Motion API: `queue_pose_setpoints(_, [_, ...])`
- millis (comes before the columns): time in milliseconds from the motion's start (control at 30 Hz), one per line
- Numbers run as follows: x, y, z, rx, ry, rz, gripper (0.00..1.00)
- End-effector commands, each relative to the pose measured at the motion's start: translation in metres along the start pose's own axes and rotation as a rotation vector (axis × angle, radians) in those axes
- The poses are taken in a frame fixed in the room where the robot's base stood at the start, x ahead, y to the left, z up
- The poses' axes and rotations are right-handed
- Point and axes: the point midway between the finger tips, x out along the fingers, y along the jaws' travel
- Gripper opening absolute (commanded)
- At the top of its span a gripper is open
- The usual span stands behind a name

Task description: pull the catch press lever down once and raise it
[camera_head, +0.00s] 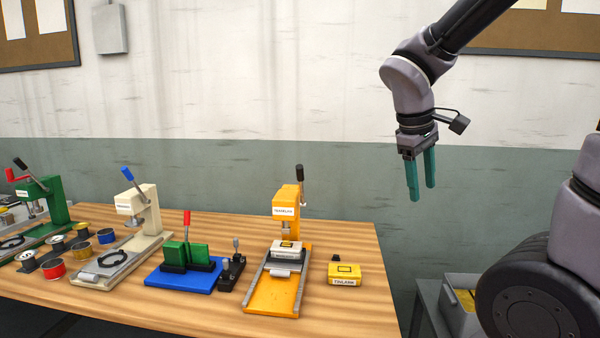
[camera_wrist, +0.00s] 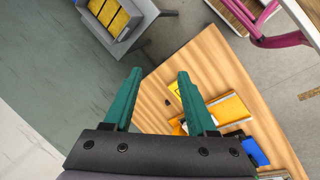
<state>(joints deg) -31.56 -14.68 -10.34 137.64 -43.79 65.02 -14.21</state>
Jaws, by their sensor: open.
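Several lever presses stand on the wooden table, and I cannot tell surely from their small labels which is the catch press. The orange press (camera_head: 286,204) has a black-knobbed lever (camera_head: 299,174) standing up at its right; a white block lies on its bed. It shows in the wrist view (camera_wrist: 232,108), partly behind a finger. The cream press (camera_head: 139,204) has a raised blue-tipped lever (camera_head: 127,174). A green press (camera_head: 45,204) with red and black handles is at far left. My gripper (camera_head: 421,193) is open and empty, high to the right of the orange press, touching nothing; its fingers (camera_wrist: 160,76) point downward.
A blue-based fixture (camera_head: 182,280) with green blocks and a red handle stands between the cream and orange presses. A yellow labelled box (camera_head: 344,274) lies right of the orange press. Small tins (camera_head: 53,268) sit at left. A grey bin (camera_head: 461,312) stands beyond the table's right edge.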

Motion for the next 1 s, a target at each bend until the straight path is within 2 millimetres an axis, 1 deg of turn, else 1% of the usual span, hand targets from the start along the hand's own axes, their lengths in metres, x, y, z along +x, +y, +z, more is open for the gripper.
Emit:
queue_pose_setpoints(33, [0.010, -0.004, -0.013, -0.142, -0.053, 0.067, 0.57])
queue_pose_setpoints(133, [0.022, -0.004, -0.039, -0.412, -0.143, 0.226, 0.57])
queue_pose_setpoints(267, [0.027, -0.013, -0.086, -0.758, -0.242, 0.466, 0.57])
queue_pose_setpoints(333, [0.025, -0.026, -0.115, -0.939, -0.287, 0.613, 0.57])
queue_pose_setpoints(367, [0.022, -0.033, -0.128, -1.014, -0.306, 0.679, 0.57])
queue_pose_setpoints(400, [0.019, -0.045, -0.146, -1.112, -0.326, 0.771, 0.57])
queue_pose_setpoints(467, [0.012, -0.066, -0.172, -1.246, -0.354, 0.908, 0.57])
queue_pose_setpoints(500, [0.006, -0.082, -0.187, -1.326, -0.369, 0.999, 0.57])
queue_pose_setpoints(567, [-0.002, -0.106, -0.207, -1.427, -0.386, 1.126, 0.57])
queue_pose_setpoints(600, [-0.007, -0.122, -0.218, -1.485, -0.395, 1.202, 0.57])
queue_pose_setpoints(700, [-0.017, -0.155, -0.237, -1.583, -0.408, 1.351, 0.57])
queue_pose_setpoints(800, [-0.023, -0.174, -0.246, -1.632, -0.413, 1.434, 0.57])
queue_pose_setpoints(900, [-0.024, -0.177, -0.252, -1.647, -0.416, 1.462, 0.57])
queue_pose_setpoints(1000, [-0.021, -0.168, -0.259, -1.645, -0.417, 1.461, 0.57])
